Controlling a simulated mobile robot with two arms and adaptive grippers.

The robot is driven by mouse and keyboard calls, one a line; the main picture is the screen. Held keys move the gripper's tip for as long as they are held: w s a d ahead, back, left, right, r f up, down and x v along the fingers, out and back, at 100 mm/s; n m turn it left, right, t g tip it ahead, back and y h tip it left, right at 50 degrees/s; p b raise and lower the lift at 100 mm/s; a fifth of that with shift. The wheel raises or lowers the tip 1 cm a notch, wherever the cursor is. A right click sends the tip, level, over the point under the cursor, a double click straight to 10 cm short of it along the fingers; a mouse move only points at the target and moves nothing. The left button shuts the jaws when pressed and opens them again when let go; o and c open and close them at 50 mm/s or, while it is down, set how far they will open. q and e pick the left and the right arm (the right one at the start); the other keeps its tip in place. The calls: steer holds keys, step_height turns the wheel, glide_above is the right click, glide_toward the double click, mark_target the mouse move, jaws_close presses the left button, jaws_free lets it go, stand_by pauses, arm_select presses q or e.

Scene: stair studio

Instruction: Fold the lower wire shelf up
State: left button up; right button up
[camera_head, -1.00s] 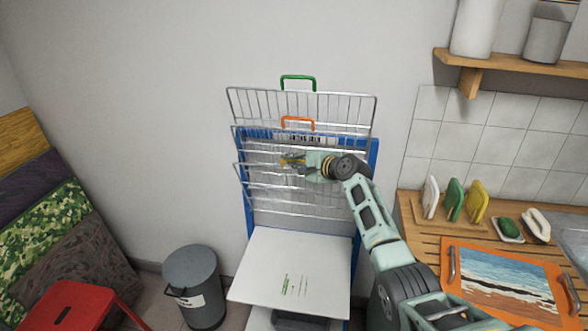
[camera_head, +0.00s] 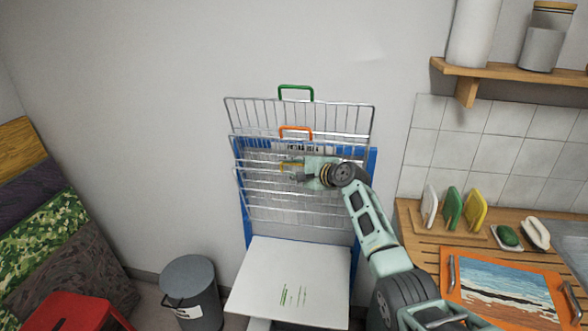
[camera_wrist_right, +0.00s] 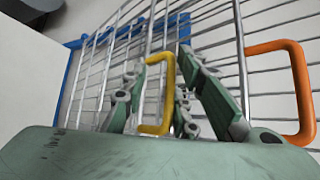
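The drying rack has a blue frame (camera_head: 370,163) against the wall with wire shelves standing steeply up. The lower wire shelf (camera_head: 325,212) has a yellow handle (camera_head: 286,165) at its top edge and looks folded up close to the frame. In the right wrist view the yellow handle (camera_wrist_right: 165,95) lies between the fingers. My right gripper (camera_head: 293,172) is at that handle; in the right wrist view its fingers (camera_wrist_right: 165,58) stand apart, with a gap beside the handle. My left gripper is out of view.
Above are a shelf with an orange handle (camera_head: 296,129) and one with a green handle (camera_head: 296,87). A white panel (camera_head: 270,285) lies flat below. A grey bin (camera_head: 190,285) and red stool (camera_head: 68,312) stand left, a wooden counter (camera_head: 420,240) right.

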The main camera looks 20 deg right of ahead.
steer(key=v, duration=0.8)
stand_by(0.6)
